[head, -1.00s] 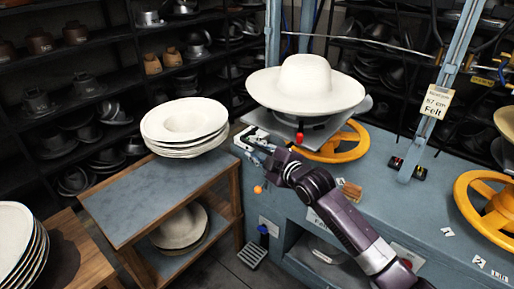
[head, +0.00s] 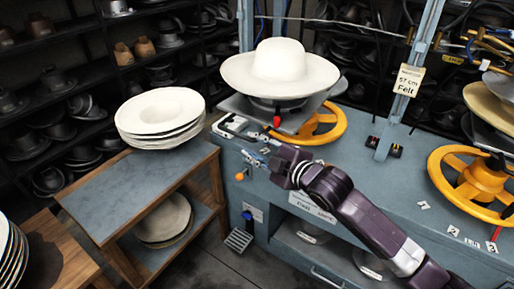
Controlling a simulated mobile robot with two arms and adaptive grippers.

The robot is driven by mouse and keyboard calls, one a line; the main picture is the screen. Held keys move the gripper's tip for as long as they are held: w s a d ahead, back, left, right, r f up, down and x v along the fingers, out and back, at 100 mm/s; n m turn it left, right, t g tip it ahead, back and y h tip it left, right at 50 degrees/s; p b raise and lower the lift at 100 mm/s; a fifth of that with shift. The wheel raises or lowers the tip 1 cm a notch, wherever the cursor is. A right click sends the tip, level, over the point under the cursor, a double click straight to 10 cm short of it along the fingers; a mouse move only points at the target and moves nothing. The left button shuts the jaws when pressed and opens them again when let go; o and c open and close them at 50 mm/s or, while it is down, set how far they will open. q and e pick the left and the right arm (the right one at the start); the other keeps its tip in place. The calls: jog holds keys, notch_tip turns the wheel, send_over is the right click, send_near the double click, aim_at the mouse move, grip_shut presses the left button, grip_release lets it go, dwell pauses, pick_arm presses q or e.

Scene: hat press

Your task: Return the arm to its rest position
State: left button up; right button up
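My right arm comes in from the lower right. Its gripper (head: 256,158) is at the front left edge of the blue press bench (head: 375,190), below and left of the hat. It is small and seen from behind, so I cannot tell how far apart its fingers are. I see no object in it. A white wide-brimmed hat (head: 280,66) sits on the press, above and apart from the gripper. My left gripper is not in view.
A yellow handwheel (head: 318,124) is under the hat, and another yellow wheel (head: 480,180) is at the right. A wooden cart (head: 95,198) with stacked white hats (head: 160,110) stands left of the bench. Open floor shows below the gripper.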

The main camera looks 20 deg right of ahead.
jog(key=shift+s+d+r, duration=0.15)
jog(key=shift+s+d, duration=0.05)
jog(key=shift+s, duration=0.5)
